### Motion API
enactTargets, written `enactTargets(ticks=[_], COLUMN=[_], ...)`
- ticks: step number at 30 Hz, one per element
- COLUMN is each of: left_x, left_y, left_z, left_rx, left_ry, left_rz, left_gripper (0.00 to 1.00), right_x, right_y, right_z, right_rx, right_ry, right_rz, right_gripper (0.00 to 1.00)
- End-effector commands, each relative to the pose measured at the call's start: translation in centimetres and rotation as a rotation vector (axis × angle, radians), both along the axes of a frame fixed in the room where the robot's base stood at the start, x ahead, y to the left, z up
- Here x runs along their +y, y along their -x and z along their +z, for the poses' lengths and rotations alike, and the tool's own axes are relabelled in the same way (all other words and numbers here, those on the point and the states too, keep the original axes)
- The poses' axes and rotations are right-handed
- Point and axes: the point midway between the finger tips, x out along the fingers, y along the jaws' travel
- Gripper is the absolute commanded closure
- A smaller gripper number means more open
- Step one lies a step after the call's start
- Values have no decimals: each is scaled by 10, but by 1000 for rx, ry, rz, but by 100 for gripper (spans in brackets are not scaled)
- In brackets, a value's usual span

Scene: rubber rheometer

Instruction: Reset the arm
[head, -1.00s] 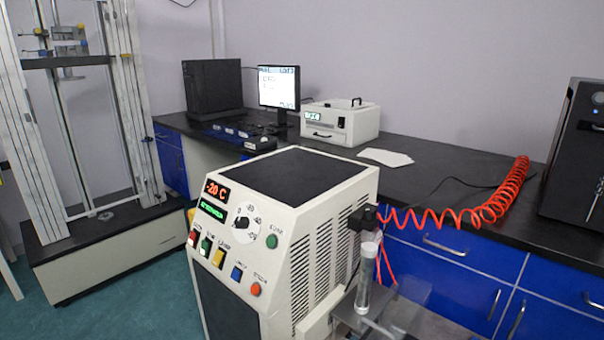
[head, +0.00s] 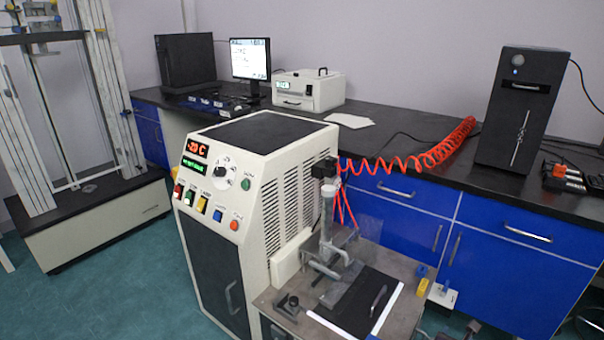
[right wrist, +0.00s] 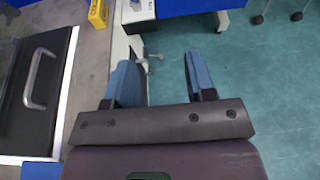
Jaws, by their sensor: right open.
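My right gripper (right wrist: 157,80) shows in the right wrist view with its two blue fingers apart and nothing between them. It is over the green floor, just right of the grey metal table (right wrist: 60,15). Neither gripper is in the head view. In the head view a white machine (head: 257,190) with a red display and coloured buttons stands in the middle. Beside it a clear cylinder and metal fixture (head: 328,225) stand on the grey table, with a black plate (head: 365,300) in front. The black plate and its handle (right wrist: 42,78) also show in the right wrist view.
A yellow block (head: 422,287) sits at the table's right edge. A red coiled hose (head: 420,158) runs to the fixture. Behind are a black bench (head: 385,140) with blue cabinets, a monitor (head: 250,58) and a black tower (head: 522,105). Green floor (head: 120,290) is free at the left.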

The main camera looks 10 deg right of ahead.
Motion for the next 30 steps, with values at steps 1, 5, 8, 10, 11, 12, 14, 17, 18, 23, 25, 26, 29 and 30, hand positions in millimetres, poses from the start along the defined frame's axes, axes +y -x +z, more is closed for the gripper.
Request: enactTargets(ticks=[1,5,8,10,11,12,14,17,18,23,25,26,29,30], left_x=[0,-1,-1,-1,-1,-1,-1,-1,-1,0,1,1,1,1], left_y=[0,-4,-6,-6,-6,-6,-6,-5,-4,0,2,3,4,4], left_z=[0,2,4,4,4,4,4,4,3,2,0,0,-1,-1], left_rx=[0,-10,-16,-16,-16,-17,-17,-14,-13,-2,3,5,8,8], left_ry=[-1,1,1,1,1,1,2,2,1,0,-1,-1,-1,-1], left_rz=[-1,-3,-4,-4,-4,-4,-3,-3,-2,1,1,1,2,2], left_gripper=[6,6,6,6,6,6,6,6,6,6,6,6,6,6], right_x=[-14,-44,-67,-70,-66,-62,-57,-46,-41,-13,3,11,39,51], right_y=[-4,-9,-13,-5,1,8,19,39,48,93,118,130,167,181], right_z=[9,30,48,47,43,38,33,24,21,9,6,5,7,10], right_rx=[-5,-12,-18,-29,-45,-65,-95,-146,-167,-262,-309,-329,-394,-418], right_ry=[27,89,136,115,76,30,-40,-166,-222,-498,-653,-722,-961,-1054], right_rz=[4,8,12,14,15,13,11,1,-4,-52,-91,-113,-198,-239], right_gripper=[50,50,50,50,50,50,50,50,50,50,50,50,50,50])
